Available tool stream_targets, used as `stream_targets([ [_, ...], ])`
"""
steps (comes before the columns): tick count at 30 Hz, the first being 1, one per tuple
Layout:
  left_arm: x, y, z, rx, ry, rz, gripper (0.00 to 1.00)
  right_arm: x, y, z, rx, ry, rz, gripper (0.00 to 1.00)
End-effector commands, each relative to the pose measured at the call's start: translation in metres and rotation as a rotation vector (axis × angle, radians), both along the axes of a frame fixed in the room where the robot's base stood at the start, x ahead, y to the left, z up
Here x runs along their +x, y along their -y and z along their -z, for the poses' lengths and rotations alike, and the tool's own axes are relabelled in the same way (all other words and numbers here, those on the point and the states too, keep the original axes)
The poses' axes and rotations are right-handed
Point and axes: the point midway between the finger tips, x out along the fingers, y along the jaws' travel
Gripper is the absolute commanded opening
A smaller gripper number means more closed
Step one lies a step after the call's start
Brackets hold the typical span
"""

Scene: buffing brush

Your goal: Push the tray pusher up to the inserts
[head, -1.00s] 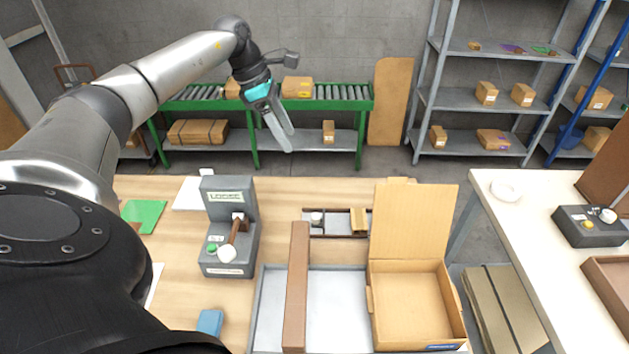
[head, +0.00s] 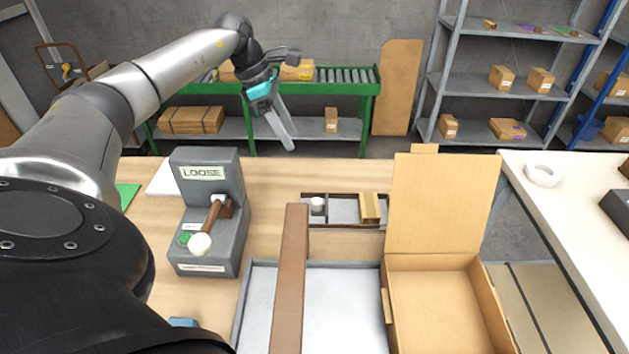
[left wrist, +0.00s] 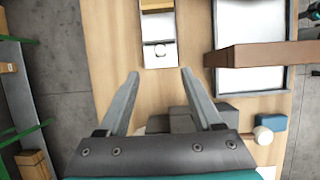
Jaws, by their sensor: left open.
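A shallow brown-edged tray (head: 345,224) lies on the table behind the large grey tray. A round white knob (head: 317,204), apparently on the tray pusher, stands at its left end. A tan block (head: 370,207), apparently the inserts, stands towards its right end. Bare grey tray floor shows between them. In the left wrist view the knob (left wrist: 160,50) lies just beyond my fingertips, with the tan inserts (left wrist: 156,4) at the top edge. My left gripper (head: 287,140) is open and empty, raised above and apart from the tray; its spread fingers (left wrist: 160,73) also show in the wrist view. My right gripper is out of view.
A grey box marked LOOSE (head: 210,175) with a white-balled lever stands left of the tray. A brown bar (head: 291,280) crosses the grey tray (head: 345,310) in front. An open carton (head: 443,210) with a raised lid stands close on the right.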

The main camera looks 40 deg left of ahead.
Motion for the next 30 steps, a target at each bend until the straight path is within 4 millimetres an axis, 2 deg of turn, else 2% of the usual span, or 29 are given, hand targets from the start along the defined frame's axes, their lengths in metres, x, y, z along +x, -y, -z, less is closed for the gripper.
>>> stream_targets([
  [1, 0.000, 0.000, 0.021, 0.000, 0.000, 0.000, 0.67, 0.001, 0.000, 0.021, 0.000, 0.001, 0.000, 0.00],
  [3, 0.000, 0.000, 0.034, 0.000, 0.000, 0.000, 0.67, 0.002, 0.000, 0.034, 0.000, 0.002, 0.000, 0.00],
  [9, 0.000, 0.000, 0.058, 0.000, 0.000, 0.000, 0.67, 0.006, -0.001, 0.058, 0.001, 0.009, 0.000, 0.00],
  [17, 0.002, 0.002, 0.070, 0.000, 0.000, 0.000, 0.67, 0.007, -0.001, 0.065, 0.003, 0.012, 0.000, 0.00],
  [20, 0.004, 0.006, 0.082, 0.000, -0.002, 0.001, 0.67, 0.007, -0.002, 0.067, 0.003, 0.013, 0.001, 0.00],
  [30, 0.022, 0.028, 0.150, -0.003, -0.002, 0.001, 0.67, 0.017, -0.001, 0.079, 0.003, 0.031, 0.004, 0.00],
])
